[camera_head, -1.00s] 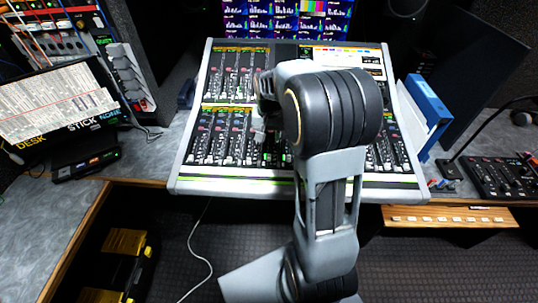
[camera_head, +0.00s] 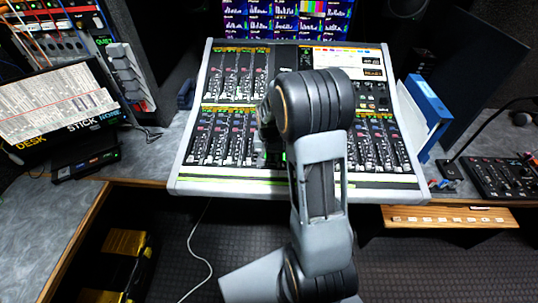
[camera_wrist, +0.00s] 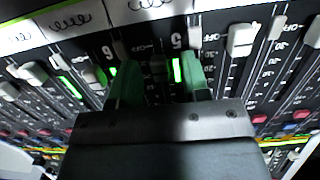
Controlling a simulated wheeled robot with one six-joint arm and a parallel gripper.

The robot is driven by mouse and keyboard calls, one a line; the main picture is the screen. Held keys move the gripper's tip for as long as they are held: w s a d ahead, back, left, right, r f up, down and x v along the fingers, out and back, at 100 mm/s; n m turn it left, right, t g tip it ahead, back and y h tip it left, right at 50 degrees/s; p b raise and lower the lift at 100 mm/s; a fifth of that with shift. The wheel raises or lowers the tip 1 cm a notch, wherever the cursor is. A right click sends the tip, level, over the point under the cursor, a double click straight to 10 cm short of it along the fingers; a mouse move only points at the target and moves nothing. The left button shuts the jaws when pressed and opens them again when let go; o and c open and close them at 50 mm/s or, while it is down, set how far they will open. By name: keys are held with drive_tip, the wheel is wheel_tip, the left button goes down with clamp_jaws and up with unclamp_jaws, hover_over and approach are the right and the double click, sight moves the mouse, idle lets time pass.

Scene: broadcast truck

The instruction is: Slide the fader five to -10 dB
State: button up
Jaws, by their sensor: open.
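The mixing console (camera_head: 215,172) stands in front of me, with rows of fader strips. In the wrist view, my gripper (camera_wrist: 160,82) is open, with its two green fingers pointing at the strips on either side of the track marked 5. A shaded fader cap (camera_wrist: 158,67) shows between the fingers, next to the number 5 and a lit green bar; I take it as fader five. I cannot tell whether the fingers touch it. The dB marks beside it are too dark and covered to read.
Neighbouring fader caps stand close on both sides, one pale cap (camera_wrist: 241,40) to the right and another (camera_wrist: 34,73) to the left. A blue binder (camera_head: 428,100) stands at the console's right edge. A tilted display (camera_head: 60,105) stands to the left.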

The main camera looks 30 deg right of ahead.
drive_tip(key=shift+c, duration=0.4)
clamp_jaws()
drive_tip(key=w, duration=0.1)
drive_tip(key=d, duration=0.1)
drive_tip(key=w, duration=0.1)
drive_tip(key=shift+w+d+r, duration=0.25)
drive_tip(key=shift+w, duration=0.1)
drive_tip(key=shift+w+d, duration=0.15)
drive_tip(key=shift+w, duration=0.15)
drive_tip(key=shift+s, duration=0.1)
drive_tip(key=shift+o, duration=0.4)
unclamp_jaws()
drive_tip(key=shift+r, duration=0.1)
